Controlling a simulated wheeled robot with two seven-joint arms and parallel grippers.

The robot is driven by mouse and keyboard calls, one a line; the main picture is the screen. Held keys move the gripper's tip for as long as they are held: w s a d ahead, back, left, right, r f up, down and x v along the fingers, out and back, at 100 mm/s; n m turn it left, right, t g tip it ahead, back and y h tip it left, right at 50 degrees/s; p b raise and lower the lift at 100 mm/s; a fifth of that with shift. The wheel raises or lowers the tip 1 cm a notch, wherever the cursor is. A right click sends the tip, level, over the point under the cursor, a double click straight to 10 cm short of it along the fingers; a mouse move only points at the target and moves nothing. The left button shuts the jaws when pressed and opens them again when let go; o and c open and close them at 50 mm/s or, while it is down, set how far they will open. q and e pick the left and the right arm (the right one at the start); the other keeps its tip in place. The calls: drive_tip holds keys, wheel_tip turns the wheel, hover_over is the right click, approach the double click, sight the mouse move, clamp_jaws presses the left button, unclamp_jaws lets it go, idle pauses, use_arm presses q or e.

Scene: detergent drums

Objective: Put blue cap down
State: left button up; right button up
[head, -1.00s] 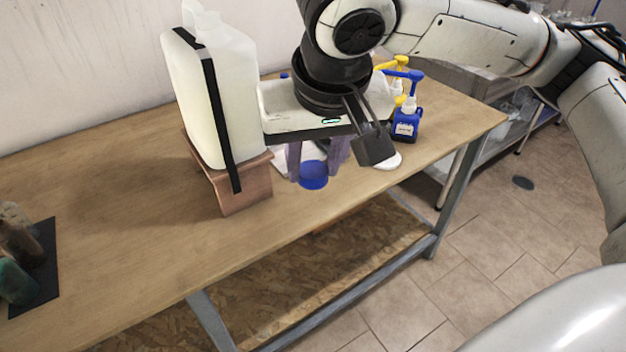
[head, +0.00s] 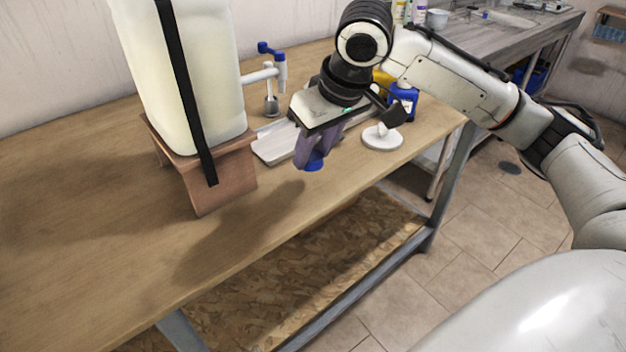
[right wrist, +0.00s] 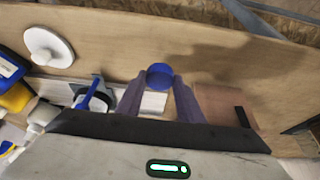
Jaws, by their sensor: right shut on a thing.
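My right gripper (head: 310,158) points down, shut on the blue cap (head: 313,165) at its fingertips. The right wrist view shows the blue cap (right wrist: 160,76) between the two purple-grey fingers. The cap is over the wooden table (head: 250,225) near its front edge; I cannot tell whether it touches the wood. To the left, a large translucent drum (head: 215,80) with a black strap stands on a brown wooden stand (head: 225,178). A tap (head: 262,76) with a blue handle sticks out of its right side. My left gripper is not in view.
A pale tray (head: 275,148) lies right of the stand, partly behind my gripper. A round white disc-shaped base (head: 382,140) and a blue bottle (head: 405,100) stand to the right. The front-left tabletop is clear. A second bench (head: 480,40) is behind.

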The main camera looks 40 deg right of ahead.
sight(318, 165)
wheel_tip(318, 165, down, 5)
drive_tip(key=shift+f+b, duration=0.15)
drive_tip(key=shift+b, duration=0.3)
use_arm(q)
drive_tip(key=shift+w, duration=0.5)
use_arm(e)
drive_tip(key=o, duration=1)
use_arm(q)
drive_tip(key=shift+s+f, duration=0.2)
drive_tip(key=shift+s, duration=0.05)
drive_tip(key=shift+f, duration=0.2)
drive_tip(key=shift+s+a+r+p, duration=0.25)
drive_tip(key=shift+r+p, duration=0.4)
drive_tip(key=shift+p, duration=0.55)
use_arm(e)
drive_tip(key=v, duration=1.2)
